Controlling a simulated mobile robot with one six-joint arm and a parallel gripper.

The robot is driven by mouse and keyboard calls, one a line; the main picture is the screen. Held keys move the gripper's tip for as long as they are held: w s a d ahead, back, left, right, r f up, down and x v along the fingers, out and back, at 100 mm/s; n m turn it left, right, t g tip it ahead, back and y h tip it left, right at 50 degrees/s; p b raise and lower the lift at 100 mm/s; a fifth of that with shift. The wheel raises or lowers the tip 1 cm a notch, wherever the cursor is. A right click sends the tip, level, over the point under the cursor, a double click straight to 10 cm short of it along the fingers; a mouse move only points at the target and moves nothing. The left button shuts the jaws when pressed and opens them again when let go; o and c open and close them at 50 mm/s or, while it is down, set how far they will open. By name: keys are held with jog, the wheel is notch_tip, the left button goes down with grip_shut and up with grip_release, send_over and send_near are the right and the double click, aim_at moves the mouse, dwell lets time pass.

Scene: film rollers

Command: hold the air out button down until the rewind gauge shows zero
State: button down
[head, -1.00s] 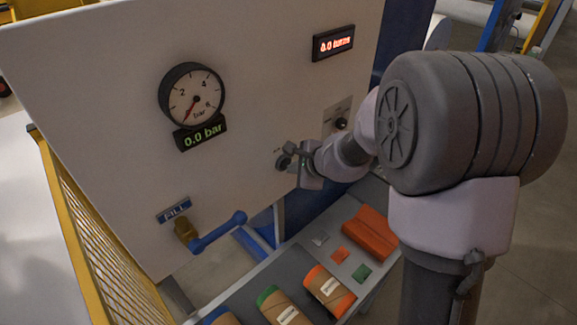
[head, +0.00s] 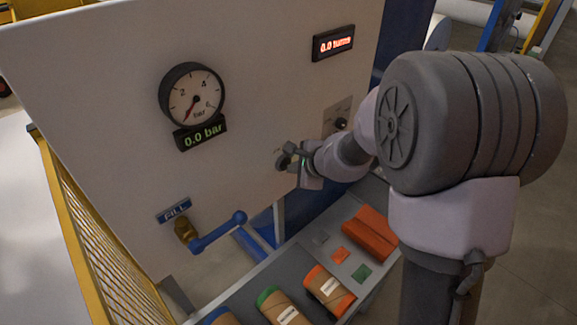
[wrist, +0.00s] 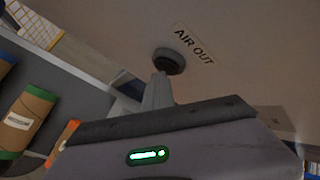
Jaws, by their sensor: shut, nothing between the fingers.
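The air out button is a dark round knob (wrist: 169,61) beside the "AIR OUT" label (wrist: 194,44) in the wrist view. My gripper (wrist: 160,78) is shut and empty, its fingertips at the button; they look to be touching it, but how far it is pressed I cannot tell. In the head view my gripper (head: 287,160) is at the panel, largely covering the button. The round gauge (head: 192,95) has its needle at the low end, and the display under it (head: 199,133) reads 0.0 bar. A red display (head: 333,43) at the upper right appears to read 0.0 turns.
A blue lever (head: 217,232) on a brass valve sits below the FILL label (head: 174,210). A grey bench (head: 250,285) below the panel holds several cardboard rolls and an orange block (head: 369,236). A yellow mesh guard (head: 95,245) stands at the left.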

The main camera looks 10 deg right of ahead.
jog(key=shift+s+d+b, duration=0.45)
jog(key=shift+s+d, duration=0.05)
jog(key=shift+s, duration=0.25)
jog(key=s+d, duration=0.1)
jog(key=s+d+b, duration=0.1)
jog(key=s, duration=0.2)
jog(key=shift+s+d+b, duration=0.1)
jog(key=shift+d+b, duration=0.2)
jog(key=shift+d, duration=0.1)
dwell(0.4)
